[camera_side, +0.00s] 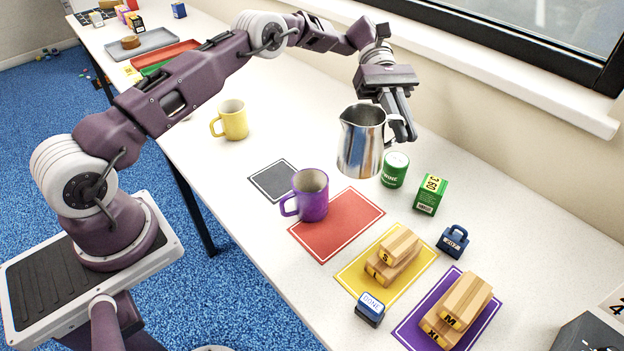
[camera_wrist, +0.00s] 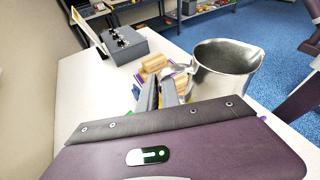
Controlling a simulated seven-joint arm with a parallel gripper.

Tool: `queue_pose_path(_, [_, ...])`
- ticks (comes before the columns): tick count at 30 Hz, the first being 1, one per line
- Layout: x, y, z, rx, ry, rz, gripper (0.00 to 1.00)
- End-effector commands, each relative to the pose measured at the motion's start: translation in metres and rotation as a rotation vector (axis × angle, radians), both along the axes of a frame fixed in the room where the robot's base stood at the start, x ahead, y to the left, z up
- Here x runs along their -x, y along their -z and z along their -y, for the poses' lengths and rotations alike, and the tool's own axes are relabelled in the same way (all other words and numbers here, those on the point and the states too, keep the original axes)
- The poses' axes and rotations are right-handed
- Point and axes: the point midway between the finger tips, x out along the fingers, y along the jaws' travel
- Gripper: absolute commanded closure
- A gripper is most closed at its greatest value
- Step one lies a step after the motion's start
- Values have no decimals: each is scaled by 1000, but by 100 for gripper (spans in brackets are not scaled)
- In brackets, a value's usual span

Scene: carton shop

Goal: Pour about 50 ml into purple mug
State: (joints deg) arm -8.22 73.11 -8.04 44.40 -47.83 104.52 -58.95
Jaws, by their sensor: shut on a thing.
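The purple mug (camera_side: 312,197) stands upright on the table at the upper left corner of a red mat (camera_side: 345,228) in the side view. A shiny metal pitcher (camera_side: 360,145) is held upright above the table, to the right of and higher than the mug. My gripper (camera_side: 402,125) is shut on the pitcher at its right side, where the handle would be; the fingers hide that part. In the wrist view the pitcher (camera_wrist: 225,65) shows at the right of my gripper (camera_wrist: 160,92), with its open rim upward. I cannot see liquid in the pitcher or mug.
A yellow mug (camera_side: 234,122) stands left of a grey mat (camera_side: 273,182). A green can (camera_side: 395,170) and green box (camera_side: 430,195) stand behind the red mat. Wooden blocks (camera_side: 394,256) lie on a yellow mat, others (camera_side: 461,305) on a purple mat. A window wall bounds the back.

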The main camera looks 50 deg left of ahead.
Motion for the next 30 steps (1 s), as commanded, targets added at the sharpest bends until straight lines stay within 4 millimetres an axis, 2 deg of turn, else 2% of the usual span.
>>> queue_pose_path(3, [-33,8,-16,-1,-137,-4,100])
queue_pose_path(6, [-54,21,-33,-2,-233,-8,100])
queue_pose_path(10, [-72,38,-54,-1,-326,-12,100])
queue_pose_path(16, [-83,53,-72,-1,-397,-14,100])
queue_pose_path(30, [-83,51,-76,19,-403,25,100])
